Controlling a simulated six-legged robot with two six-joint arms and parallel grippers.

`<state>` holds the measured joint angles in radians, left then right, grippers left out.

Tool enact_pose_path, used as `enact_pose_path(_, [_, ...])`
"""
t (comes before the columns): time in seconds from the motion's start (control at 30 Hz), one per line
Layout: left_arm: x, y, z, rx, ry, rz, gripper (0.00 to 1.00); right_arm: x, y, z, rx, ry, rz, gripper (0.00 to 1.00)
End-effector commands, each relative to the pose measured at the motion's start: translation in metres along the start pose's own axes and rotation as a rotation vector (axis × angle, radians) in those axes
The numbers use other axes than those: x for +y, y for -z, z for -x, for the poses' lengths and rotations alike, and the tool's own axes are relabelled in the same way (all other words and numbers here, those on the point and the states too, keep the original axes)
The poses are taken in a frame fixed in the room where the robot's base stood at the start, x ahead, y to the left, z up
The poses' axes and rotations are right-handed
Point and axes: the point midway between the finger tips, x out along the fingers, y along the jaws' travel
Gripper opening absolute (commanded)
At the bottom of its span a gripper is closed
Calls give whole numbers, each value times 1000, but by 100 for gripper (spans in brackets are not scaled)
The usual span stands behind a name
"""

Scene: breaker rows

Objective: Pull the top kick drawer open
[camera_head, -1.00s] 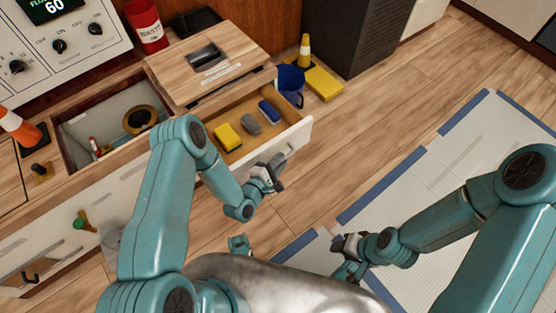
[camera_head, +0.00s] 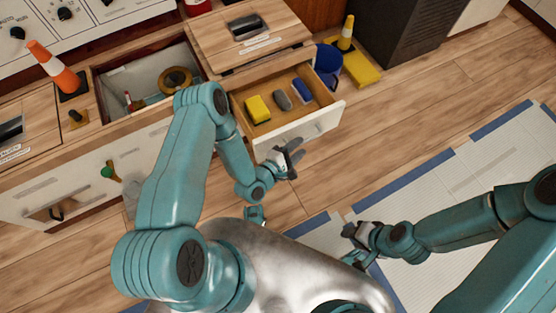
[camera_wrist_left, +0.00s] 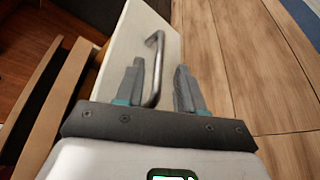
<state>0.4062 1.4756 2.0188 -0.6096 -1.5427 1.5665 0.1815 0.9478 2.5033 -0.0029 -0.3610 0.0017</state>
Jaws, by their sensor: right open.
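The top kick drawer (camera_head: 300,130) stands pulled out from the wooden cabinet. Its pale front faces the lower right. Inside lie a yellow sponge (camera_head: 258,108), a grey object (camera_head: 282,99) and a blue object (camera_head: 302,89). My left gripper (camera_head: 288,155) is just in front of the drawer front. In the left wrist view its two fingers (camera_wrist_left: 159,80) are apart, and the metal bar handle (camera_wrist_left: 155,65) appears between them, not clamped. Whether a finger touches it I cannot tell. My right gripper (camera_head: 355,240) is open and empty over the floor at right.
An open compartment with a tape roll (camera_head: 176,80) is left of the drawer. A blue mug (camera_head: 328,60) and a yellow wet-floor item (camera_head: 352,68) are beyond the drawer. Wooden floor is clear right of the drawer.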

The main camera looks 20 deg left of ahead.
Motion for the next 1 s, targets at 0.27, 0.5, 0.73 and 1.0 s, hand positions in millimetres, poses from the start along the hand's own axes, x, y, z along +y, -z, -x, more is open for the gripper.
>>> enact_pose_path(0.27, [3, 0, 78, 9, -1, 8, 38, -9, -4, 18, -10, 1, 10, 43])
enact_pose_path(0.5, [1, 1, 115, 5, 0, 4, 38, -10, -4, 22, -9, 1, 9, 43])
enact_pose_path(0.73, [1, 0, 125, 1, -2, 1, 38, -10, -4, 22, -9, 1, 9, 43])
enact_pose_path(1.0, [0, 0, 125, 0, -1, 0, 38, -10, -4, 22, -9, 1, 9, 43])
